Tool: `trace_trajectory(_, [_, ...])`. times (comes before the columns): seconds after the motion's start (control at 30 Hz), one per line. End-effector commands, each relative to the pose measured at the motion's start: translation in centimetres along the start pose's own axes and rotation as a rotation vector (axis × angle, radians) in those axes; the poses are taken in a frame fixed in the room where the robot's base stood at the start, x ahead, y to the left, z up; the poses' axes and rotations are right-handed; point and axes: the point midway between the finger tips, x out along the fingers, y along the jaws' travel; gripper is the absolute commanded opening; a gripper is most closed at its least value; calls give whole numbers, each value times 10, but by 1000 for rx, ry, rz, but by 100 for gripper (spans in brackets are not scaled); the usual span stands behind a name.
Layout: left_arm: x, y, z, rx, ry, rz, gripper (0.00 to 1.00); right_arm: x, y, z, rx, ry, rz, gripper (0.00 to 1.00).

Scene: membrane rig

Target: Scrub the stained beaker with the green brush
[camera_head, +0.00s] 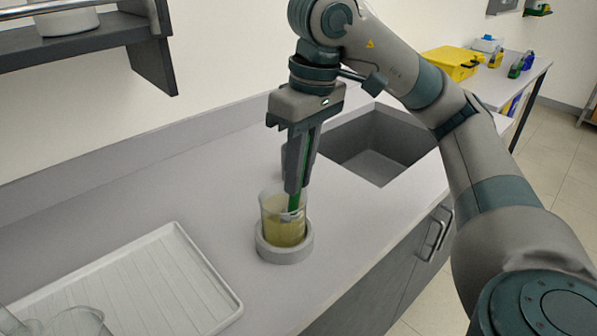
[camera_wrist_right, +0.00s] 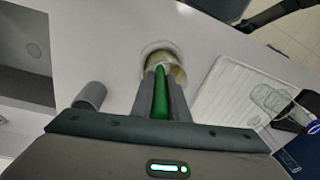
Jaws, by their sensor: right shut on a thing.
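The beaker (camera_head: 283,222) is clear glass with a yellowish-brown stain. It stands upright in a round grey holder (camera_head: 285,251) on the counter, and its rim also shows in the right wrist view (camera_wrist_right: 176,66). My right gripper (camera_head: 292,188) is shut on the green brush (camera_wrist_right: 160,92) and points down just over the beaker. The brush's green handle runs between the fingers, and its lower end is inside the beaker. The bristles are hard to make out. My left gripper is not in view.
A white ribbed tray (camera_head: 165,285) with clear glassware (camera_head: 75,322) lies at the front left. A sink (camera_head: 375,145) is behind the gripper to the right. A grey cylinder (camera_wrist_right: 91,95) stands near the sink. A dark shelf (camera_head: 75,45) hangs at the upper left.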

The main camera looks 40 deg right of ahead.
Motion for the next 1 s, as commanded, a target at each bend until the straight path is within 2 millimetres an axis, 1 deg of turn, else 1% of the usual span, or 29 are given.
trace_trajectory(0.3, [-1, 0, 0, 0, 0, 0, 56, -1, 5, -7, 1, -1, 0, 0])
trace_trajectory(0.63, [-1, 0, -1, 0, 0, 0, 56, -1, 4, -8, 0, 0, 0, 0])
trace_trajectory(1.0, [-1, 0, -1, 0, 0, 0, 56, 1, 3, -16, 1, 1, 0, 0])
